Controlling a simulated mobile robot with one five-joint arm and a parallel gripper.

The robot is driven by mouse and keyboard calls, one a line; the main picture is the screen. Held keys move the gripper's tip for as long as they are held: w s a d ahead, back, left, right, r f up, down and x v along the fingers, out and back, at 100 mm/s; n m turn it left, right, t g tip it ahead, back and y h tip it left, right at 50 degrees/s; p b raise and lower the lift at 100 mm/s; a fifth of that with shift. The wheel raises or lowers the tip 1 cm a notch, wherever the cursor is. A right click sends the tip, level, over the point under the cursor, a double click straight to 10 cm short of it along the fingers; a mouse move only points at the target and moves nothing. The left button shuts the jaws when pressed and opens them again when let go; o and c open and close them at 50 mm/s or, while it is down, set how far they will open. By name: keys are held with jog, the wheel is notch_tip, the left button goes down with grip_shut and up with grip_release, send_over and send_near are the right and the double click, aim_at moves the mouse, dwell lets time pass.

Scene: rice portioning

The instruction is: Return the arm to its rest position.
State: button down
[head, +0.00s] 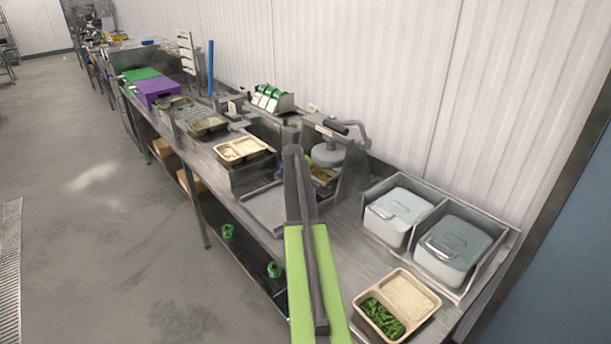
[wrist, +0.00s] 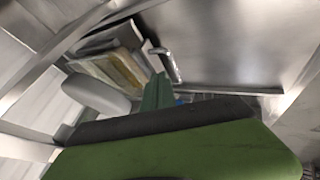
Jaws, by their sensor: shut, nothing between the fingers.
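My arm, with its green link and dark grey link, reaches from the bottom middle of the head view over the steel counter (head: 375,262). My gripper is hard to make out in the head view. In the wrist view my gripper (wrist: 158,90) shows as a narrow dark green shape beyond my broad green link; it is shut and holds nothing. A tray with rice and green vegetables (head: 397,305) lies on the near counter, right of my arm. Another tray with pale food (head: 240,149) lies farther back, left of my arm.
Two lidded grey containers (head: 400,210) (head: 453,250) stand in a steel frame at right. A press-like device (head: 330,153) stands behind my arm. A purple box (head: 157,90) is far left. Green items (head: 274,269) sit on the lower shelf. The floor at left is clear.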

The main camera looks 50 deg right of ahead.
jog(key=shift+v, duration=0.8)
jog(key=shift+f, duration=0.1)
